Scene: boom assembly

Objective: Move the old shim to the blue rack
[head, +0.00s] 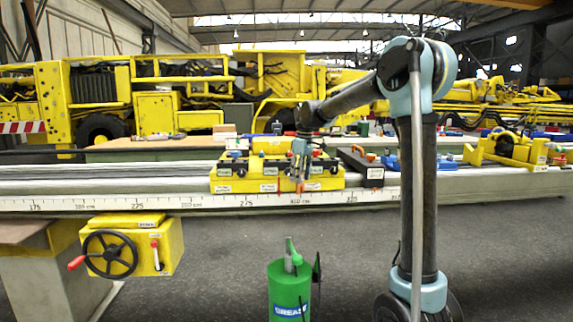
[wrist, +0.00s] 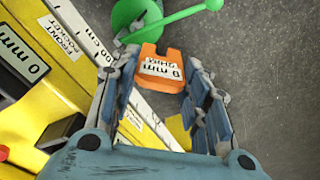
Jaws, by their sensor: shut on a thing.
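My gripper (head: 300,180) points down at the front edge of the yellow fixture (head: 232,186) on the long rail bench. In the wrist view my gripper (wrist: 163,72) is shut on an orange shim (wrist: 150,52), held between the fingertips. The shim has a white label, upside down in this view, with "mm" on it. The yellow fixture (wrist: 52,52) lies to the left in the wrist view, with a "FRONT POCKET" label. Blue items (head: 432,163) lie on the bench right of the fixture; I cannot tell for certain which is the blue rack.
A black box (head: 362,165) with an orange part on top stands just right of the fixture. A yellow clamp-like unit (head: 505,150) is farther right. A green grease can (head: 290,292) stands on the floor in front. A yellow handwheel box (head: 130,248) hangs at left.

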